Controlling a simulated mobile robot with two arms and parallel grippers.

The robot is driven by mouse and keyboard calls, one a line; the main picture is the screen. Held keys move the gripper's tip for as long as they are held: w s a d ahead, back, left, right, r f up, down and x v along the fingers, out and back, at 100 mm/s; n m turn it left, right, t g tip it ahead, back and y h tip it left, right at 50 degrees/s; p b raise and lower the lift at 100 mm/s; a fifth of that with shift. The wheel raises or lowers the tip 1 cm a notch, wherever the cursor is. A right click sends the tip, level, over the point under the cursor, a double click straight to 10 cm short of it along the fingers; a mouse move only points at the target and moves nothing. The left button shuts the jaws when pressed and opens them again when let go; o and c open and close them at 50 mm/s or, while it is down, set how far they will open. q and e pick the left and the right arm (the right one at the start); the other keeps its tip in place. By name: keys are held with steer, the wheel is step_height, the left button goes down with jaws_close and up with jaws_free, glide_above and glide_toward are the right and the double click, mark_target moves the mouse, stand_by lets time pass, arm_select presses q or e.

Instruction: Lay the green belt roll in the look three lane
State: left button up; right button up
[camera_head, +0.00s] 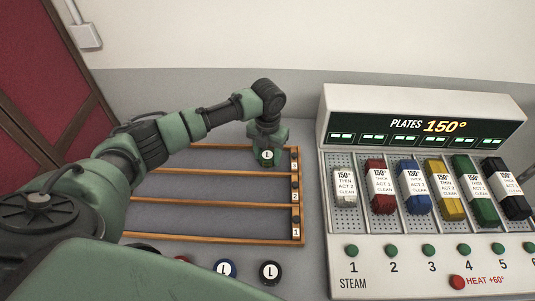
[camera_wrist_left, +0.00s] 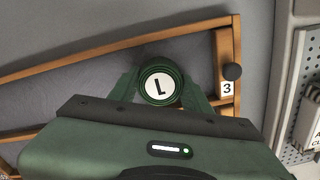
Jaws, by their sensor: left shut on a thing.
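The green belt roll (camera_head: 266,157) has a white top label with an L. My left gripper (camera_head: 267,148) is shut on it, coming down from above. In the left wrist view the roll (camera_wrist_left: 160,83) sits between the two fingers. It is over or in the look three lane (camera_wrist_left: 125,82), the far lane of the wooden rack (camera_head: 215,241), near the right end marked 3. I cannot tell whether the roll touches the lane floor. My right gripper is not in view.
More rolls stand in front of the rack, including a blue one (camera_head: 226,269) and a black one (camera_head: 270,272). A steam plate unit (camera_head: 423,105) with several coloured blocks stands close on the right. The nearer lanes look empty where visible. My left arm covers the rack's left side.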

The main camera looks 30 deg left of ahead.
mark_target(267, 155)
arm_select(q)
steer(key=shift+f, duration=0.15)
steer(key=o, duration=1.5)
steer(key=shift+c, duration=0.2)
steer(key=shift+r, duration=0.35)
step_height(267, 155, up, 12)
steer(key=b, duration=0.1)
steer(key=shift+f+b, duration=0.15)
steer(key=shift+b, duration=0.25)
